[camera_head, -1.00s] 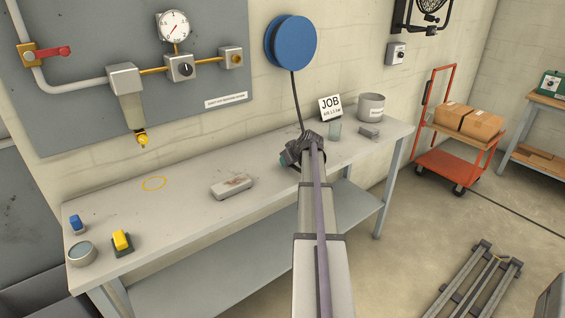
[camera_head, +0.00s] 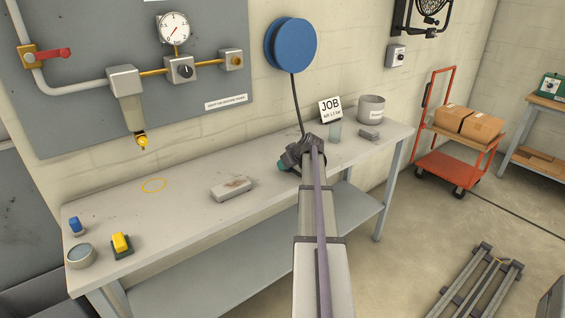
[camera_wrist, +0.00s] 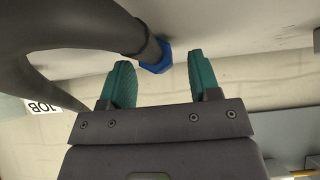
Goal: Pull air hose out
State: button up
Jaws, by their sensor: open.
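The blue hose reel (camera_head: 291,43) is on the wall above the bench. The black air hose (camera_head: 298,105) hangs from it and passes behind my arm's end, where its lower end is hidden. In the wrist view the thick dark hose (camera_wrist: 75,25) curves across the upper left and ends in a blue fitting (camera_wrist: 157,58). My gripper (camera_wrist: 159,62) is open, with one teal finger on each side of the fitting's position in the picture. Whether they touch it I cannot tell. In the head view my gripper (camera_head: 284,165) is low over the bench, mostly hidden by the wrist.
Yellow (camera_head: 121,243) and blue (camera_head: 75,225) items stand at the left. The bench's middle is mostly free.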

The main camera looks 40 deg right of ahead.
jog(key=p+v, duration=0.7)
jog(key=v, duration=0.3)
jog(key=shift+s+r+p, duration=0.1)
jog(key=shift+r+p, duration=0.2)
jog(key=shift+r, duration=0.1)
jog(key=shift+s+f, duration=0.1)
jog(key=shift+f, duration=0.05)
